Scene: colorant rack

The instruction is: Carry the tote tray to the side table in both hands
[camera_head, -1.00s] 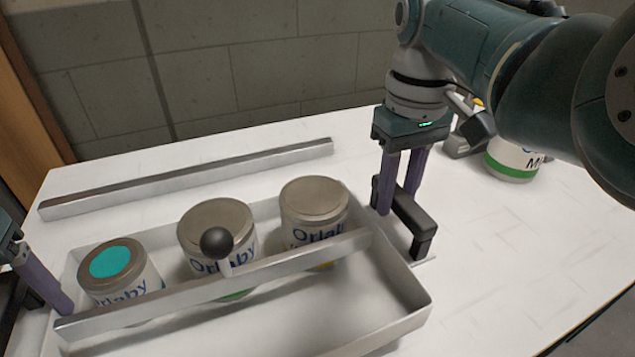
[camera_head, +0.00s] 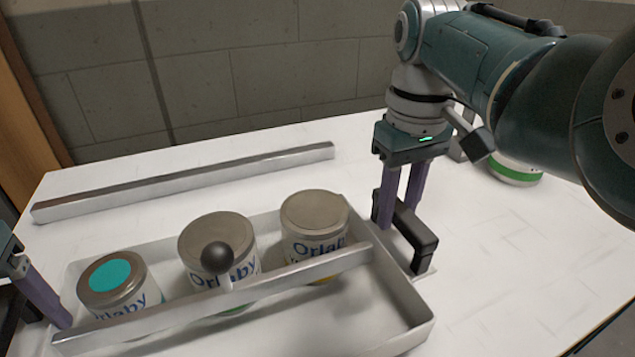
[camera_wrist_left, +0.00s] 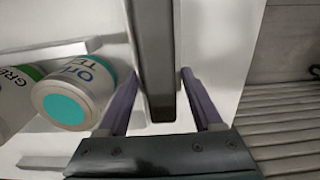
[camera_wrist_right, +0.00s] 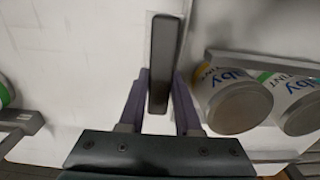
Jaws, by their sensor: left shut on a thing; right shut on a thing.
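The tote tray (camera_head: 418,318) is a pale open tray with a long bar across it and a black ball knob (camera_head: 216,257) in the middle. It holds three Orlaby cans: one with a teal lid spot (camera_head: 111,276), a middle one (camera_head: 217,233) and a right one (camera_head: 314,210). My right gripper (camera_head: 400,212) is shut on the black handle (camera_wrist_right: 166,50) at the tray's right end. My left gripper (camera_head: 48,305), partly cut off by the picture edge, is shut on the left black handle (camera_wrist_left: 153,50). I cannot tell whether the tray touches the white table.
The white tabletop (camera_head: 510,255) is clear to the right of the tray. A metal rail (camera_head: 190,182) lies behind the tray. Another can with a green band (camera_head: 515,172) stands at the back right, partly hidden by my right arm. A block wall (camera_head: 260,70) is behind.

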